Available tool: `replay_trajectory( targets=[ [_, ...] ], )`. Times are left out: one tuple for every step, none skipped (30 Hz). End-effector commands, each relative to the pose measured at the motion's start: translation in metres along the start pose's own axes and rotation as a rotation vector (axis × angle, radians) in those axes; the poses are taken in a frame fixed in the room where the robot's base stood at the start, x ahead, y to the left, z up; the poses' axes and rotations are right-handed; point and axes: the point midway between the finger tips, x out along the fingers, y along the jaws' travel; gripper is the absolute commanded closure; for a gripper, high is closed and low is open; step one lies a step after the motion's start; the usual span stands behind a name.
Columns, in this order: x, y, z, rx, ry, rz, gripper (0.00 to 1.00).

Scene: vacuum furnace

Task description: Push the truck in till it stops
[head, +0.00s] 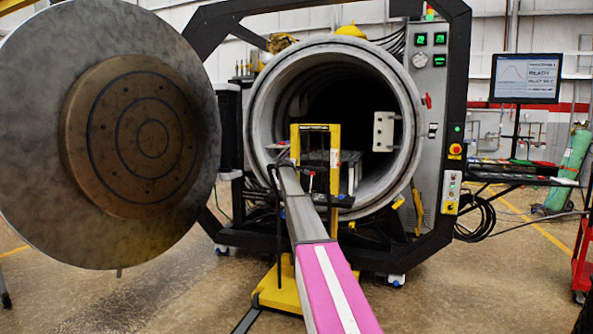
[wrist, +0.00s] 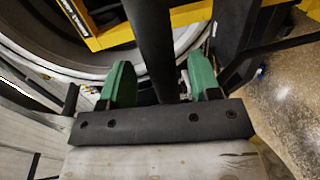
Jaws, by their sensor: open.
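The yellow truck (head: 334,150) stands at the mouth of the round furnace chamber (head: 264,110), its upright frame in front of the opening. A yellow foot (head: 276,292) shows on the floor below it. My arm reaches forward to the truck. My gripper, seen in the wrist view (wrist: 160,88), is open, with green fingertips on either side of a black bar (wrist: 152,40). I cannot tell whether the fingers touch the bar. A yellow beam of the truck (wrist: 105,30) crosses beyond them. My arm hides part of the truck in the head view.
The big round furnace door (head: 30,110) is swung open at the left. A control cabinet (head: 430,85) stands right of the chamber, with a monitor (head: 525,78) further right. A green cylinder (head: 577,155) and a red cart (head: 582,255) are at the right edge. Floor at front right is clear.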

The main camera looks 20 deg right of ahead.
Motion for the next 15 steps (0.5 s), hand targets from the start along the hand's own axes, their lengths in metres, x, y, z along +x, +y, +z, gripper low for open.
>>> replay_trajectory(
  targets=[
    [-0.014,-0.001,0.002,0.000,0.000,0.000,0.43],
    [-0.020,-0.001,0.002,0.000,0.000,0.000,0.43],
    [-0.028,-0.001,0.002,0.000,0.000,0.000,0.43],
    [-0.034,-0.001,0.002,0.000,0.000,0.000,0.43],
    [-0.040,-0.001,0.001,0.000,0.000,0.000,0.43],
    [-0.046,-0.001,0.001,0.000,0.001,0.000,0.43],
    [-0.051,-0.001,0.001,0.000,0.001,0.001,0.43],
    [-0.054,-0.001,0.001,0.000,0.001,0.001,0.43],
    [-0.059,0.000,0.000,0.000,0.001,0.001,0.43],
    [-0.061,0.000,0.000,0.000,0.001,0.001,0.43],
    [-0.063,0.000,0.000,0.000,0.001,0.001,0.43],
    [-0.064,0.000,0.000,0.000,0.001,0.001,0.43],
    [-0.065,0.000,0.000,0.000,0.000,0.001,0.43],
    [-0.065,0.000,0.000,0.000,0.000,0.001,0.43],
    [-0.065,0.001,0.000,0.000,0.000,0.001,0.43]
  ],
)
